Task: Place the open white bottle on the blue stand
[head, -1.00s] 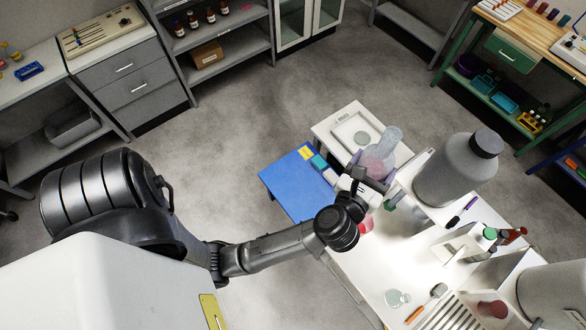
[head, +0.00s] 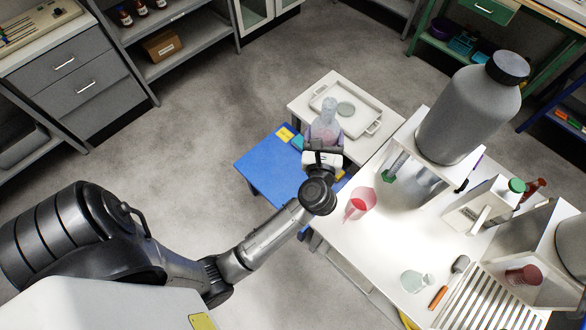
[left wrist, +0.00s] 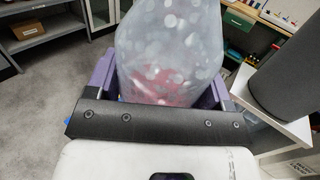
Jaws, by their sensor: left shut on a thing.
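The open white bottle (head: 323,128) is translucent and pale, with a narrow neck at the far end in the head view. My left gripper (head: 324,148) is shut around its body. In the left wrist view the bottle (left wrist: 170,45) fills the space between the purple fingers, and a pink-red tone shows through its wall. The blue stand (head: 262,166) is low and flat-topped, left of the bottle in the head view. The bottle appears near the stand's right edge and the white table; its height above them is hard to tell. My right gripper is not in view.
A white tray (head: 372,127) with a round disc lies on the white table behind the bottle.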

